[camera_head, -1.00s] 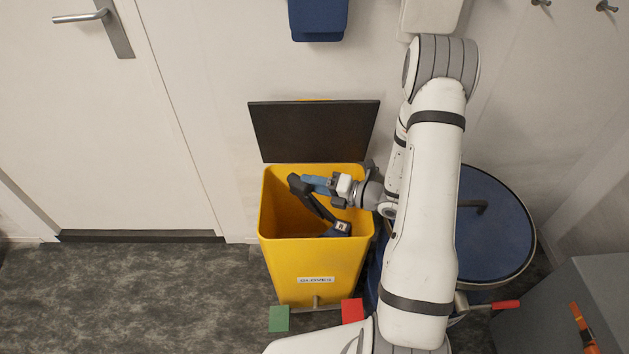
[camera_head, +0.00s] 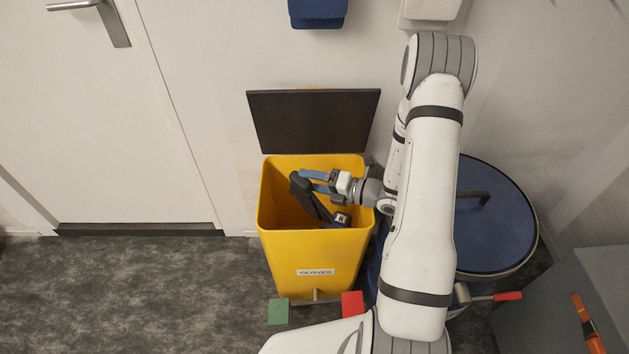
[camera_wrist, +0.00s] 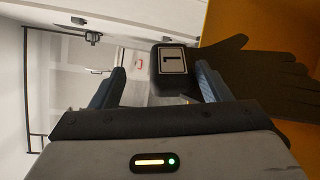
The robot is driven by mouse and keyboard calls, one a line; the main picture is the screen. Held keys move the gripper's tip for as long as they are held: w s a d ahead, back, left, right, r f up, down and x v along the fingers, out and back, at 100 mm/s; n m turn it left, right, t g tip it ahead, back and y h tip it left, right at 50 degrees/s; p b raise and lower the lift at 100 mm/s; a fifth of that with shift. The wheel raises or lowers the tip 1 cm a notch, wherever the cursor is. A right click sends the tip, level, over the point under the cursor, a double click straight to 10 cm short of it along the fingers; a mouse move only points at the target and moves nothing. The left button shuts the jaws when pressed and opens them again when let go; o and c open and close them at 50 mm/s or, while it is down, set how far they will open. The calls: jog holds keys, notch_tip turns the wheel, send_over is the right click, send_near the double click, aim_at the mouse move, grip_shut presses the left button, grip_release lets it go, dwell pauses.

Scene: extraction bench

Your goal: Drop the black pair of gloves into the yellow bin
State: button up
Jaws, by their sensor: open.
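The yellow bin (camera_head: 317,245), labelled GLOVES, stands open with its dark lid (camera_head: 315,121) raised behind it. My gripper (camera_head: 317,181) is over the bin's opening, its two blue fingers spread apart. The black gloves (camera_head: 315,203) are within the bin's opening in the head view, beside and partly behind the fingers. In the wrist view the gloves (camera_wrist: 250,75) spread to the right, beyond the right finger. A black block with a white "1" label (camera_wrist: 173,61) shows between the open fingers and seems joined to the gloves. I cannot tell whether the gloves touch a finger or the bin's bottom.
A round blue-topped bin (camera_head: 495,225) stands to the right, behind my arm. Green (camera_head: 279,311) and red (camera_head: 352,304) blocks are at the yellow bin's foot. A grey cabinet (camera_head: 570,290) is at lower right. The floor at left is clear.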

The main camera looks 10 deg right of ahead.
jog(key=s+d+r+n+g+y+b, duration=0.1)
jog(key=s+d+n+b, duration=0.1)
jog(key=s+d+n, duration=0.5)
jog(key=s+a+r+n+g+h+p, duration=0.3)
jog(key=s+a+r+n+g, duration=0.15)
jog(key=r+n, duration=0.35)
jog(key=s+a+r+n+g+h+p, duration=0.25)
jog(key=s+r+n+g, duration=0.3)
jog(key=n, duration=0.45)
jog(key=s+d+r+n+t+h+p, duration=0.1)
jog(key=s+r+n+t+h+p, duration=0.1)
jog(key=r+n+h, duration=0.2)
jog(key=s+d+r+n+t+h+p, duration=0.1)
jog(key=r+n+h, duration=0.4)
jog(key=r+n, duration=0.5)
jog(key=shift+s+r+t+p, duration=0.3)
jog(key=shift+s+t+p, duration=0.3)
jog(key=shift+s+p, duration=0.35)
jog(key=shift+d, duration=0.1)
